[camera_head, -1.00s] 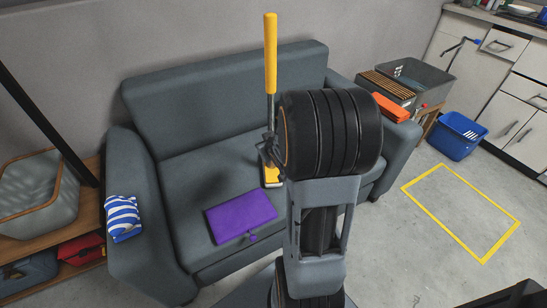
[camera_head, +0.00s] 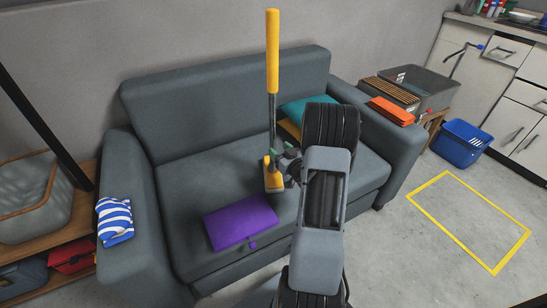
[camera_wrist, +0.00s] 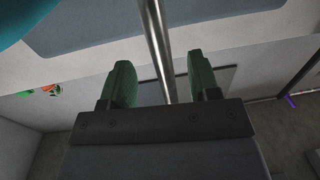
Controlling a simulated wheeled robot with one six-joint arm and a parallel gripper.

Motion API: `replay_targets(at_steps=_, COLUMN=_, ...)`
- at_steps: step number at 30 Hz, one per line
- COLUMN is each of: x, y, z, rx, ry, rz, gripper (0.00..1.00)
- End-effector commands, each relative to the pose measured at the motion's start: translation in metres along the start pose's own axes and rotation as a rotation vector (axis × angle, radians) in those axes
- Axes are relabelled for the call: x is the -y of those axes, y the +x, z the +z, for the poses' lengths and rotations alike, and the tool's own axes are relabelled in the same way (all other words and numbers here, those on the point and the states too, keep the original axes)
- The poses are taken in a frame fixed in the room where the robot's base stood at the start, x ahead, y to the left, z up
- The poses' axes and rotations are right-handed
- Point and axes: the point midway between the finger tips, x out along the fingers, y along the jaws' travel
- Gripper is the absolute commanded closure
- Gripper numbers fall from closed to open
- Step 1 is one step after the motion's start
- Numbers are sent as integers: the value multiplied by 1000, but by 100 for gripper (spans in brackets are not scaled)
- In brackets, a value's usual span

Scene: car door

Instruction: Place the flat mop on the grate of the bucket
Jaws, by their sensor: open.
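The flat mop has a yellow handle (camera_head: 272,50), a thin metal pole (camera_head: 272,112) and a yellow head (camera_head: 272,178). It stands upright at the sofa seat in the head view. My gripper (camera_head: 286,160) is beside the lower pole, just above the head, partly hidden by my arm. In the wrist view the pole (camera_wrist: 156,40) runs between the two green fingers of my open gripper (camera_wrist: 161,75), with gaps on both sides. The blue bucket (camera_head: 458,150) stands on the floor at the right; part of its pale grate (camera_head: 468,132) shows.
A grey sofa (camera_head: 205,85) fills the middle, with a purple case (camera_head: 240,222), a teal cushion (camera_head: 305,108) and a striped cloth (camera_head: 115,220) on it. Boxes (camera_head: 390,92) stand beyond its right arm. The floor inside the yellow outline (camera_head: 440,258) is clear.

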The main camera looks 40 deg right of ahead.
Motion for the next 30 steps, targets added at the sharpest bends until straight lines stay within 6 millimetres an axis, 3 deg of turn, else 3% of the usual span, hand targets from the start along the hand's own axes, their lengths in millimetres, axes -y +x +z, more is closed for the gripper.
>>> replay_targets(at_steps=10, x=0, y=25, z=2, rx=0, ry=-1, rz=0, gripper=44)
replay_targets(at_steps=21, x=-1, y=68, z=4, rx=0, ry=0, rz=1, gripper=44)
replay_targets(at_steps=30, x=-1, y=71, z=3, rx=1, ry=0, rz=2, gripper=44)
